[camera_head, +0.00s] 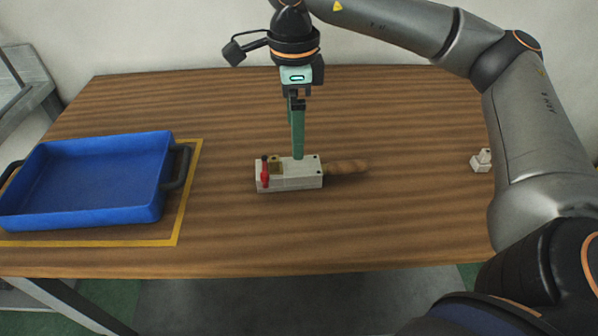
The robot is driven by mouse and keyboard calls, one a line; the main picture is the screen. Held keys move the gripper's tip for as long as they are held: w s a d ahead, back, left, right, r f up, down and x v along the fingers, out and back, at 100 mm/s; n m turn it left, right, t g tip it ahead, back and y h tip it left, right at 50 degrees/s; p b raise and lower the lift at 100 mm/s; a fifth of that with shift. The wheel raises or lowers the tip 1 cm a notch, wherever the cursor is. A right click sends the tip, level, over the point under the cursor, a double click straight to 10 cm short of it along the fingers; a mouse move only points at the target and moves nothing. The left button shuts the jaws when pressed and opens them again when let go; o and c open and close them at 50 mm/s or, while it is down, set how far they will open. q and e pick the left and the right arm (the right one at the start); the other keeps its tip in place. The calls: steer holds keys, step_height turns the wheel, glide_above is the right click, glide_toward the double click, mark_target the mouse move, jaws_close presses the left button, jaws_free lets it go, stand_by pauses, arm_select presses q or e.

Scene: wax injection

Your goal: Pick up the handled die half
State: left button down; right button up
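The handled die half is a light grey metal block (297,182) with a wooden handle (348,167) sticking out to the right. It lies near the middle of the wooden table. A red part (265,174) and a small brass-coloured part (275,165) sit at its left end. My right gripper (298,156) points straight down over the block, its green fingers reaching to the block's top or just behind it. The fingers overlap in this view, so their gap and any contact are hidden. My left gripper is not in view.
A small white object (481,160) lies near the right edge, beside my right arm. The table (390,120) is clear around the die.

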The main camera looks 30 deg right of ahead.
mark_target(300, 166)
step_height(300, 166, down, 3)
steer(key=shift+r, duration=0.1)
steer(key=f, duration=0.3)
steer(key=s+f, duration=0.1)
steer(key=shift+d+f+b, duration=0.2)
steer(key=shift+d+b, duration=0.15)
steer(key=shift+w+f, duration=0.1)
steer(key=shift+f, duration=0.35)
jaws_close()
steer(key=shift+r, duration=0.15)
